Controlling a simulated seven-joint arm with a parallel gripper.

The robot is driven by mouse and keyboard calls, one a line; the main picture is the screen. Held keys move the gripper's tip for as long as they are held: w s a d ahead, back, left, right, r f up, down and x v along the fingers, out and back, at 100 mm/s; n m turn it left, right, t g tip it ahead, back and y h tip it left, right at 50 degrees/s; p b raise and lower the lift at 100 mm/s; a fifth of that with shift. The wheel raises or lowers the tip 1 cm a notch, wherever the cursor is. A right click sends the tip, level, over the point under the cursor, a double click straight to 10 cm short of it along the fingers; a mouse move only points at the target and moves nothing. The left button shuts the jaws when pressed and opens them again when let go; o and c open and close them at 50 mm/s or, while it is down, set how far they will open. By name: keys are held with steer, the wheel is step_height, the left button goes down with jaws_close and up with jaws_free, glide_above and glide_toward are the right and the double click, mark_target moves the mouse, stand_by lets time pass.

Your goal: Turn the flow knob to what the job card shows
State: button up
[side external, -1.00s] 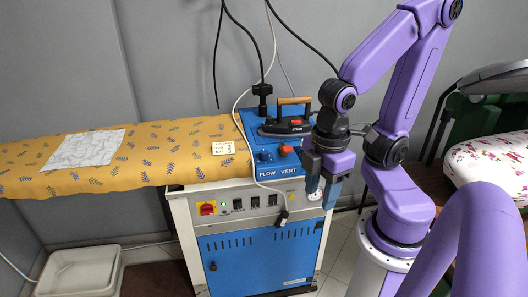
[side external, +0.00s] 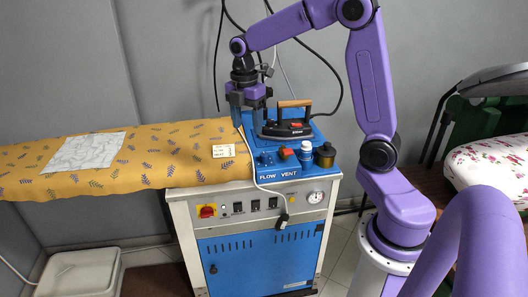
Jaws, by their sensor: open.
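The flow knob (side external: 264,159) is a small blue knob on the blue console top, above the word FLOW; its setting is too small to read. The job card (side external: 223,151) is a small cream card at the right end of the yellow board; its print is too small to read surely. My gripper (side external: 249,122) is open and empty, pointing down with its fingers apart. In the picture it is above and slightly left of the flow knob, near the iron's left end. It appears apart from the knob.
An orange-red knob (side external: 286,152) sits above the word VENT. The iron (side external: 288,128) stands behind the knobs. A white-and-blue bottle (side external: 306,149) and a dark jar (side external: 325,155) stand to the right. A white cable (side external: 251,165) hangs down left of the flow knob.

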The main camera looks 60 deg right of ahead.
steer(key=n, duration=0.2)
glide_above(264, 154)
steer(key=f, duration=0.1)
step_height(264, 154, down, 17)
steer(key=shift+f, duration=0.15)
steer(key=c, duration=1)
